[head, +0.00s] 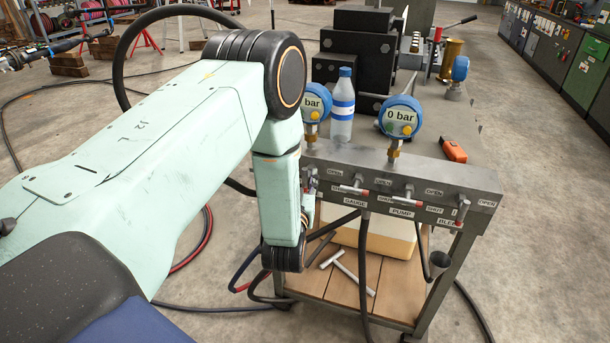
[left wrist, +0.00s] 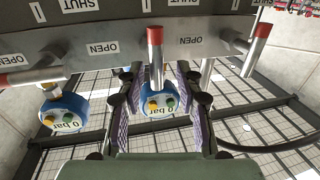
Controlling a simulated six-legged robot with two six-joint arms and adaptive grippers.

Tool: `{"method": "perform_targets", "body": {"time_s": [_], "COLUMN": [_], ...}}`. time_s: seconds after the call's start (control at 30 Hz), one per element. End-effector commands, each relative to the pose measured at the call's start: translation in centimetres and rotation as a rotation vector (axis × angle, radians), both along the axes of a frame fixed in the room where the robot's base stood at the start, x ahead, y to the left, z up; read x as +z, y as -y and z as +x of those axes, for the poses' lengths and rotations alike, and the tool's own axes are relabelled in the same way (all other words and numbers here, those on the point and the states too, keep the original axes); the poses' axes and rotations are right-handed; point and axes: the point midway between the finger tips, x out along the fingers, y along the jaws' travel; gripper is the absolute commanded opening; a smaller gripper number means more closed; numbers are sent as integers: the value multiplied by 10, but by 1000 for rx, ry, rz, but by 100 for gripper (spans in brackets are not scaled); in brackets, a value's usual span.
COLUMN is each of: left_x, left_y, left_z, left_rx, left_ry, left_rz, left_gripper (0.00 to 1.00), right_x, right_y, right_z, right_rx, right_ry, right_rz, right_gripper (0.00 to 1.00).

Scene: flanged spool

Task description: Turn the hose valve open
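A grey valve manifold (head: 420,185) carries a row of small levers with OPEN and SHUT labels. The GAUGE lever (head: 354,190) and the PUMP lever (head: 408,198) show; the left end, where a HOSE label would be, is hidden behind my left arm. My left gripper (head: 309,190) is at that left end, mostly hidden. In the left wrist view the picture is upside down, and my left gripper (left wrist: 158,75) is open. Its two purple-padded fingers stand on either side of a red-tipped lever (left wrist: 155,50); I cannot tell whether they touch it. My right gripper is not in view.
Two blue gauges, the right one (head: 400,116) reading 0 bar, stand above the manifold. A water bottle (head: 342,105), an orange tool (head: 453,150) and black blocks (head: 352,55) are on the bench behind. Hoses hang below, near a wooden shelf (head: 398,285).

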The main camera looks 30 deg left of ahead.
Motion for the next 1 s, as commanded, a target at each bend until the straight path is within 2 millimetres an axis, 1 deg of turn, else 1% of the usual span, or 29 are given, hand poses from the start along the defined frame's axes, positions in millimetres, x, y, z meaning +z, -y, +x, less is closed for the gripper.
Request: {"method": "perform_targets", "body": {"time_s": [0.03, 0.2, 0.47, 0.87, 0.9, 1.0], "left_x": [0, 0, 0, 0, 0, 0], "left_y": [-2, -4, -4, -4, -4, -4], "left_z": [6, 15, 16, 16, 16, 16], "left_rx": [0, -3, -4, -4, -4, -4], "left_ry": [2, 0, -1, -1, -1, -2], "left_rz": [1, 1, 0, 0, 0, 0], "left_gripper": [36, 36, 36, 2, 0, 0], "right_x": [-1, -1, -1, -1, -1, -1], "right_y": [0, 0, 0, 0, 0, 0], "right_z": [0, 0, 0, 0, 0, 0], "right_rx": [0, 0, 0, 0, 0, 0], "right_ry": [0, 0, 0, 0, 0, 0], "right_rz": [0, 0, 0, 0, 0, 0], "right_gripper": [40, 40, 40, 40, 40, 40]}}
